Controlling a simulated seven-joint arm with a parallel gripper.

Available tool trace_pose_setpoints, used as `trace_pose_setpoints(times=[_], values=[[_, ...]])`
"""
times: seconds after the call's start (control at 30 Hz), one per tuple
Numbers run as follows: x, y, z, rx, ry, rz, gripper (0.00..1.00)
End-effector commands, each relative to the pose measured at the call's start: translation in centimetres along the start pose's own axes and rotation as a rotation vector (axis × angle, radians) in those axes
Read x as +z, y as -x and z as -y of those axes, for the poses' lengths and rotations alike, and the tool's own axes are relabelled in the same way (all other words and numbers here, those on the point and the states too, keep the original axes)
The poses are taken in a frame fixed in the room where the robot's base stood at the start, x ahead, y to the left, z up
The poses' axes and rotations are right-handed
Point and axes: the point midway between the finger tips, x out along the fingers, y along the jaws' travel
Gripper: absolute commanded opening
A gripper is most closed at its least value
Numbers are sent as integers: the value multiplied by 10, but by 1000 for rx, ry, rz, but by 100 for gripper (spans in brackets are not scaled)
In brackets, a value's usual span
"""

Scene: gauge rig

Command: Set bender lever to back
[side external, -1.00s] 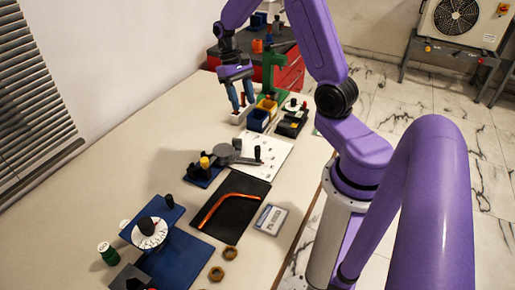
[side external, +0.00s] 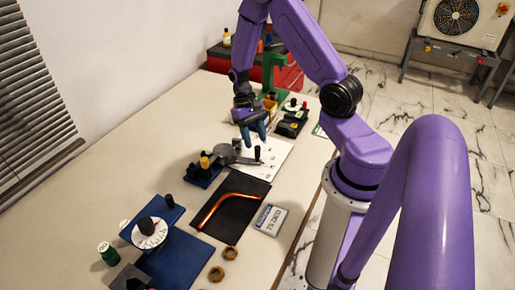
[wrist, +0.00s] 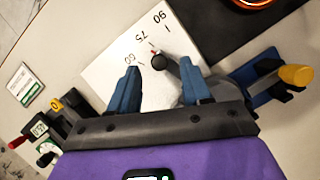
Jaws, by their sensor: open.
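The bender has a grey round plate (side external: 222,154) on a blue base (side external: 203,178). Its lever ends in an upright black knob (side external: 257,154), over a white angle sheet (side external: 270,164). In the wrist view the black knob (wrist: 160,62) lies ahead of and between my fingertips, with the sheet's 60, 75 and 90 marks around it. A small red pointer tip beside the knob lies near the 75. My gripper (side external: 254,137) has blue fingers, open and empty, above the lever; it also shows in the wrist view (wrist: 160,82). Contact with the knob cannot be seen.
A yellow-topped post (side external: 204,162) stands on the bender base. A black mat with a bent copper pipe (side external: 226,203) lies in front. A dial gauge (side external: 150,232), brass nuts (side external: 230,252) and a label block (side external: 271,220) are nearer.

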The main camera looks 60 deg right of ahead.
Motion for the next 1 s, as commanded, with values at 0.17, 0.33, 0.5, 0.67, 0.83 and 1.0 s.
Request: trace_pose_setpoints(times=[0.17, 0.33, 0.5, 0.67, 0.83, 1.0], values=[[1, -27, 0, 1, -1, 5, 49], [1, -40, 0, 1, 0, 2, 49], [0, -44, 0, 0, -1, 0, 49], [0, -44, 0, 0, -1, 0, 49], [0, -44, 0, 0, -1, 0, 6], [0, -43, 0, 1, 0, 0, 0]])
